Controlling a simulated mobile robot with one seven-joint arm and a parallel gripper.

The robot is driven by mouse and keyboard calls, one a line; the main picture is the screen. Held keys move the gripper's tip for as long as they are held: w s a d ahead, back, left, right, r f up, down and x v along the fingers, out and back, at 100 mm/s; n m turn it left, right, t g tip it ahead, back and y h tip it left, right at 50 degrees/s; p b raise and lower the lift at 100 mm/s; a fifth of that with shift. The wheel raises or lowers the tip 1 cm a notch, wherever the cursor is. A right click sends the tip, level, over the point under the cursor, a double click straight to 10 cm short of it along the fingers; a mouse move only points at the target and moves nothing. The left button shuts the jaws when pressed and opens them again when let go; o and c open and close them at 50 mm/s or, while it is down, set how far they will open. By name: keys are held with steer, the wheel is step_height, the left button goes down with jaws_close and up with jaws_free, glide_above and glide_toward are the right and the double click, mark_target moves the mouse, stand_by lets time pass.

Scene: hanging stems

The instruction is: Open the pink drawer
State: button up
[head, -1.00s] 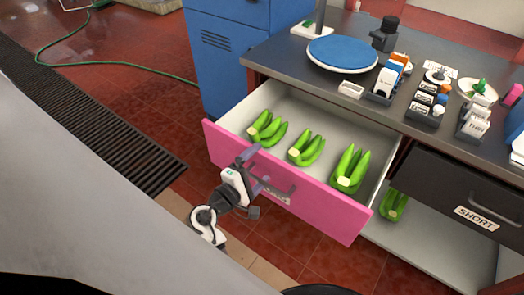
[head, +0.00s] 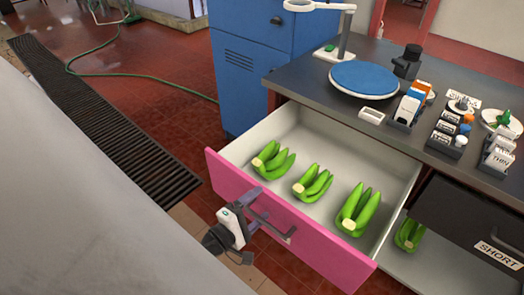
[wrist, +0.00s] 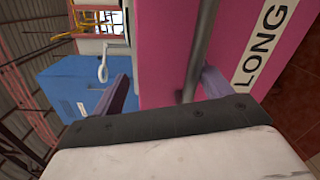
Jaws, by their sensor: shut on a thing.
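The pink drawer (head: 325,250) is pulled well out from under the grey counter in the head view. Its pale inside (head: 300,130) holds three green banana bunches (head: 272,160). Its dark bar handle (head: 275,222) is on the front. My gripper (head: 250,205) is at the left part of that handle, shut on it. In the wrist view the handle bar (wrist: 203,45) runs between my fingers (wrist: 165,85), nearer the right one. A "LONG" label (wrist: 263,42) shows on the pink front.
A black drawer (head: 470,225) marked "SHORT" is at the right. A green bunch (head: 409,235) lies below it. A blue cabinet (head: 245,70) stands behind at left. The counter (head: 300,85) carries a blue disc (head: 364,78) and small labelled holders. Red tiled floor (head: 130,110) is open at left.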

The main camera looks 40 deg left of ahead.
steer(key=shift+s+a, duration=0.15)
steer(key=shift+s, duration=0.9)
steer(key=shift+s+a, duration=0.1)
steer(key=shift+s, duration=0.95)
steer(key=c, duration=0.5)
steer(key=shift+s, duration=0.35)
steer(key=shift+c, duration=0.8)
steer(key=shift+s+d+f, duration=0.1)
steer(key=shift+s+f, duration=0.15)
steer(key=shift+s, duration=0.35)
steer(key=shift+s+f, duration=0.25)
steer(key=shift+s, duration=0.3)
steer(key=shift+r+p, duration=0.1)
steer(key=shift+p, duration=0.4)
steer(key=shift+o, duration=0.2)
